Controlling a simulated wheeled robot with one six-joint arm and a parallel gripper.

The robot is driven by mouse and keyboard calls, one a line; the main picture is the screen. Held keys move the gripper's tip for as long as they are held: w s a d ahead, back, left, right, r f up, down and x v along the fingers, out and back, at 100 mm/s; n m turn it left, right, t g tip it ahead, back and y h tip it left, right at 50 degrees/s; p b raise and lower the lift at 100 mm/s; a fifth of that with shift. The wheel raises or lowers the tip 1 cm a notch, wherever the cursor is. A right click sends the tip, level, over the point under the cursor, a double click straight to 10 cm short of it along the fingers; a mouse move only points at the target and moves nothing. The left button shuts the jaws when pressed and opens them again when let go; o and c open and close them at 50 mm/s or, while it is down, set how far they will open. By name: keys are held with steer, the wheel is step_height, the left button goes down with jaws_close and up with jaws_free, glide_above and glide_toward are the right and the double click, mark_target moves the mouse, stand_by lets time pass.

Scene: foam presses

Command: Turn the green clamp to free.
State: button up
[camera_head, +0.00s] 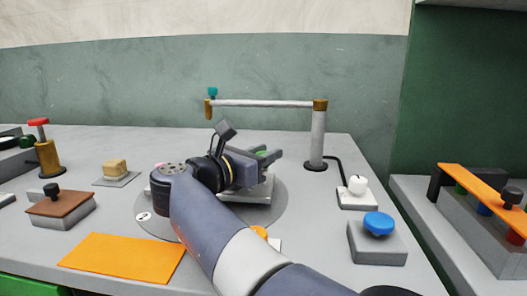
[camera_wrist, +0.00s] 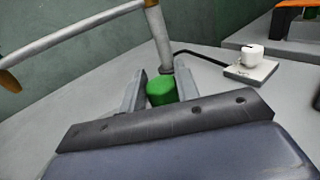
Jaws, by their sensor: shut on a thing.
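The green clamp (camera_wrist: 160,92) sits between the two grey fingers of my gripper (camera_wrist: 161,80) in the wrist view. The fingers are shut on it, one on each side. In the head view only a small green part of the clamp (camera_head: 262,154) shows behind my gripper (camera_head: 268,159). The gripper reaches in from the left over a pale block (camera_head: 258,190) on a round grey plate (camera_head: 273,206). My wrist and gripper hide most of the clamp, and its turned angle cannot be told.
A grey post (camera_head: 318,138) with a horizontal arm (camera_head: 258,103) stands close behind the clamp. A white knob (camera_head: 357,184) and a blue button (camera_head: 378,223) are to the right. An orange sheet (camera_head: 122,258) lies at the front left.

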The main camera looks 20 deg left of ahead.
steer(key=o, duration=0.9)
steer(key=shift+o, duration=0.2)
steer(key=shift+s, duration=0.1)
steer(key=p+v, duration=0.2)
steer(key=v, duration=0.8)
steer(key=shift+s+a, duration=0.15)
steer(key=shift+s, duration=0.1)
steer(key=b+x, duration=0.2)
steer(key=x, duration=0.9)
steer(key=shift+s+n+y+b, duration=0.1)
steer(key=shift+n+y+b, duration=0.2)
steer(key=shift+y+b, duration=0.1)
